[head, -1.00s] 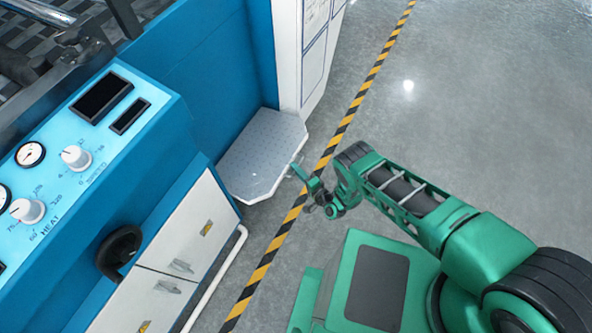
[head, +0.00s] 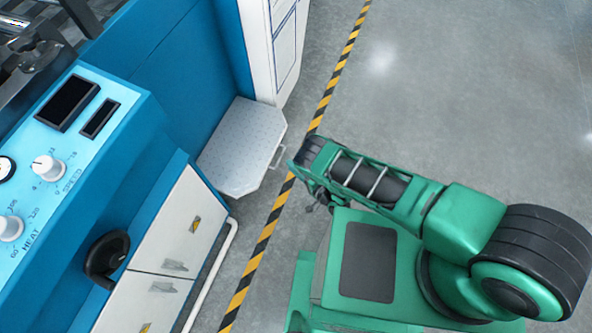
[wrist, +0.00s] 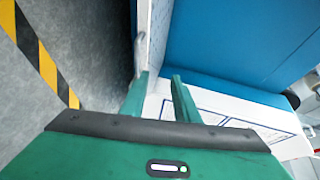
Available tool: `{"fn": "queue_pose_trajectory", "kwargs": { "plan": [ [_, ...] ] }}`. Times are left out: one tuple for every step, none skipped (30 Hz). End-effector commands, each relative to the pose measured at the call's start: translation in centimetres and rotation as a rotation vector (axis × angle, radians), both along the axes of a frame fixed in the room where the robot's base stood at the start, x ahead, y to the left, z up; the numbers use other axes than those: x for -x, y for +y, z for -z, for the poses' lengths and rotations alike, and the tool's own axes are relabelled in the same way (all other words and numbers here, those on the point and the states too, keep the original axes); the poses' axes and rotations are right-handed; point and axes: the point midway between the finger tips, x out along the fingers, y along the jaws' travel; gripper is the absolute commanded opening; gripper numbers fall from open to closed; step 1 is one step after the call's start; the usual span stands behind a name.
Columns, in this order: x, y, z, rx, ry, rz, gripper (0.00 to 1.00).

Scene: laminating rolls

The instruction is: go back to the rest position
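My green arm reaches across the right half of the head view, bent back over my own green base. My gripper is mostly hidden behind the forearm in the head view. In the wrist view my gripper (wrist: 159,84) shows two green fingers set apart, with nothing between them. The grey step plate (head: 243,145) with a handle on its right edge is left of the arm in the head view, apart from it. The plate also seems to show edge-on ahead of the fingers in the wrist view (wrist: 155,40).
A blue machine (head: 175,65) with dials, a black handwheel (head: 106,258) and white cabinet doors (head: 172,240) fills the left. A white panel (head: 272,50) stands beyond the plate. A yellow-black floor stripe (head: 262,243) runs alongside. Grey floor (head: 480,90) at right is clear.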

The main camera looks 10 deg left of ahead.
Motion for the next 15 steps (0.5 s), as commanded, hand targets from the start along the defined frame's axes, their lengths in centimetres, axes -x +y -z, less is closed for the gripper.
{"fn": "queue_pose_trajectory", "kwargs": {
  "plan": [
    [0.38,-0.43,-0.04,0.003,0.0,-0.001,0.28],
    [0.54,-0.64,-0.1,0.001,0.0,-0.001,0.28],
    [0.7,-0.89,-0.14,0.002,0.001,-0.001,0.28],
    [0.79,-1.03,-0.17,0.001,0.0,-0.001,0.28],
    [0.85,-1.13,-0.22,0.001,0.0,-0.001,0.28],
    [0.91,-1.24,-0.26,-0.001,0.001,-0.001,0.28],
    [0.94,-1.3,-0.28,-0.001,0.001,-0.001,0.28],
    [0.95,-1.34,-0.29,-0.001,0.001,-0.001,0.28],
    [0.97,-1.36,-0.3,-0.001,0.0,-0.001,0.28],
    [0.97,-1.37,-0.29,-0.001,0.0,-0.001,0.28],
    [0.97,-1.37,-0.29,-0.001,0.0,-0.001,0.28],
    [0.96,-1.36,-0.29,-0.001,0.001,-0.001,0.28],
    [0.97,-1.34,-0.29,-0.001,0.001,-0.001,0.28],
    [0.97,-1.34,-0.29,-0.001,0.001,-0.001,0.28],
    [0.97,-1.33,-0.28,-0.001,0.001,-0.001,0.28]
  ]
}}
